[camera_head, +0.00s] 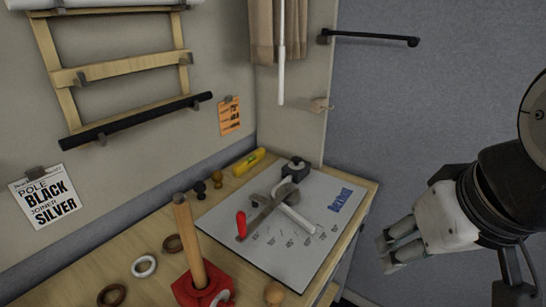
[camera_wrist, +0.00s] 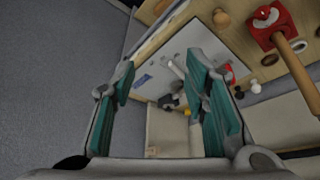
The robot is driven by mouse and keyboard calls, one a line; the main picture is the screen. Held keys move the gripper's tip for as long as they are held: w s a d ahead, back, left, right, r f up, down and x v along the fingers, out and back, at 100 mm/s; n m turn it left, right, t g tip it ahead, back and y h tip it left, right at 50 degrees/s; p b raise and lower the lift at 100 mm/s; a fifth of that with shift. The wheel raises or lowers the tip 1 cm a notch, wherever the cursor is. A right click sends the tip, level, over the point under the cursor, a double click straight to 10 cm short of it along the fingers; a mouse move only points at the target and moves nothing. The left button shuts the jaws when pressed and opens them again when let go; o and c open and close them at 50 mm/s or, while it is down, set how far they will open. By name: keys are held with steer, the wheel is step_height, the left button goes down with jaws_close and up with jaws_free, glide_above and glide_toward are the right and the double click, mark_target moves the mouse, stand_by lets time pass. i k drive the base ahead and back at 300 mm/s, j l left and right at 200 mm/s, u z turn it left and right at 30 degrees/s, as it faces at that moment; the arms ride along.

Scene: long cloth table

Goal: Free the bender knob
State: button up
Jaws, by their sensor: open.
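The bender is a pale plate (camera_head: 318,250) with printed marks on the table's right end. On it lie a grey lever (camera_head: 262,218) with a red handle (camera_head: 241,225) and a light grey arm (camera_head: 298,218). A dark knob-like block (camera_head: 296,166) stands at the plate's far corner. I cannot tell for sure whether this is the bender knob. My gripper (camera_head: 384,250) is open and empty, right of the table and apart from the bender. In the wrist view my gripper (camera_wrist: 163,76) has teal pads spread apart, with the plate (camera_wrist: 196,40) beyond them.
A red base (camera_head: 190,293) with a wooden post (camera_head: 188,240), rings (camera_head: 144,266) and small dark knobs (camera_head: 200,189) stand left of the plate. A yellow cylinder (camera_head: 249,162) lies by the wall. A black bar (camera_head: 370,38) sticks out above. Space right of the table looks free.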

mark_target(296, 159)
steer(key=i+l+u, duration=0.1)
steer(key=l+u, duration=0.25)
steer(key=i+l+u, duration=0.1)
steer(key=l+u, duration=0.6)
steer(key=l, duration=0.15)
